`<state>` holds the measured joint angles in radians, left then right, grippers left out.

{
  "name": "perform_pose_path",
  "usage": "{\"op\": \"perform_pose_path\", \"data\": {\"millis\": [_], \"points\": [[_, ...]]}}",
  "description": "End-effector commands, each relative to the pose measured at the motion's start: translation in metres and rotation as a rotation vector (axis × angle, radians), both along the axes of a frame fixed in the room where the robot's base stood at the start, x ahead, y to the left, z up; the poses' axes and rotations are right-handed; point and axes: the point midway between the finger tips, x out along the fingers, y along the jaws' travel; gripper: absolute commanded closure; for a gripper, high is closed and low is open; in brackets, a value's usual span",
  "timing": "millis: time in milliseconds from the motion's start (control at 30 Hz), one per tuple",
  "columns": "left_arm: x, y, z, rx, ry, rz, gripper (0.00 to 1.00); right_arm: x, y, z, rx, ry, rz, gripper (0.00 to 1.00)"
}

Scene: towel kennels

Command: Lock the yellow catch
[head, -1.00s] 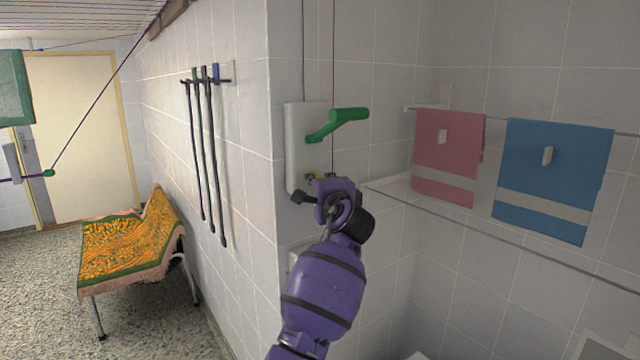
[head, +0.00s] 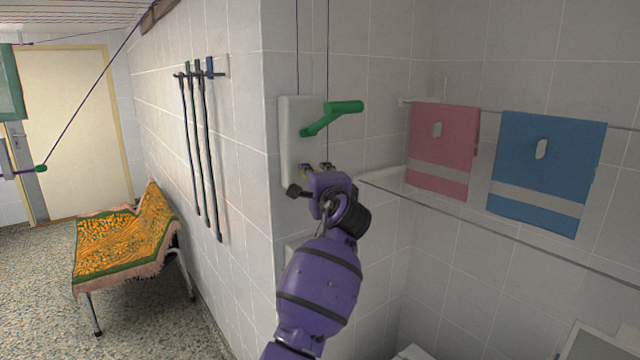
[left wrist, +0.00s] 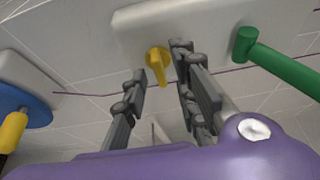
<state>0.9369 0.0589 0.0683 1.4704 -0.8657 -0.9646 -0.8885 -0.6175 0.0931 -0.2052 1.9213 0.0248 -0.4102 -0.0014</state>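The yellow catch (left wrist: 157,66) is a small lever on the pale wall plate (left wrist: 198,16). In the left wrist view it sits between the two grey fingers of my left gripper (left wrist: 161,64), which are spread apart. The lever points down toward the gripper, and I cannot tell if a finger touches it. In the head view my left gripper (head: 317,176) is at the lower end of the wall plate (head: 291,140), and its purple body hides most of the catch. My right gripper is not in view.
A green crank handle (head: 332,116) sticks out of the plate above my gripper. Purple cords run up the wall. Pink (head: 441,150) and blue (head: 548,172) towels hang at right above a thin rail. In the left wrist view a blue disc (left wrist: 12,108) with a yellow handle is at left.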

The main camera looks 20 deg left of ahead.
Motion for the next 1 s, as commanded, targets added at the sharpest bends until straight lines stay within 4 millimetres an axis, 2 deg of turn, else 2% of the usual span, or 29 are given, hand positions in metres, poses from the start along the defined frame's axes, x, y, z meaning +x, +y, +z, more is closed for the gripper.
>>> {"op": "perform_pose_path", "data": {"millis": [400,500,700,1000], "points": [[-0.072,-0.041,0.000,-0.003,-0.001,-0.002,0.73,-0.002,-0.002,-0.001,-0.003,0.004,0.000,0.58],[-0.085,-0.049,0.000,-0.002,0.000,-0.002,0.73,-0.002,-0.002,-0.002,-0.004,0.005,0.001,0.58],[-0.098,-0.055,0.001,-0.001,-0.001,0.001,0.73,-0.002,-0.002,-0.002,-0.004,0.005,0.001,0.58],[-0.098,-0.055,0.001,-0.001,0.000,0.000,0.73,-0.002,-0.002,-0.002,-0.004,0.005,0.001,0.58]]}}
